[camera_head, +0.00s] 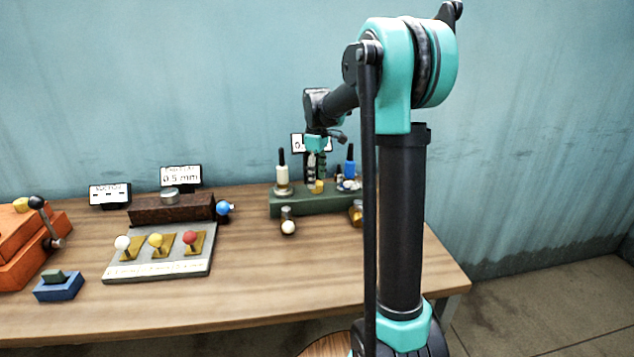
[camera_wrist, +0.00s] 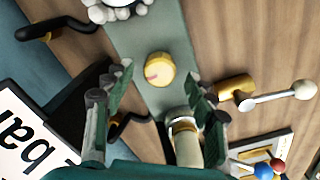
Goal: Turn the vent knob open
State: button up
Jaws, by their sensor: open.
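A round yellow knob (camera_head: 318,187) with a small red mark on its face sits on the green base (camera_head: 318,205) at the back of the table. I take it to be the vent knob. It shows in the wrist view (camera_wrist: 160,70), where the red mark points toward the left. My gripper (camera_head: 316,178) is above the base, pointing down over the knob. In the wrist view its two green-padded fingers (camera_wrist: 157,103) are spread wide, with the knob beyond their tips and between their lines. The fingers appear apart from it.
A white-balled lever (camera_head: 288,227) juts from the base's front. A display sign reading "bar" (camera_wrist: 28,135) is close by. A panel with three coloured levers (camera_head: 160,262) lies left.

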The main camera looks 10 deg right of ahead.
jog(key=shift+f, duration=0.95)
jog(key=c, duration=1.2)
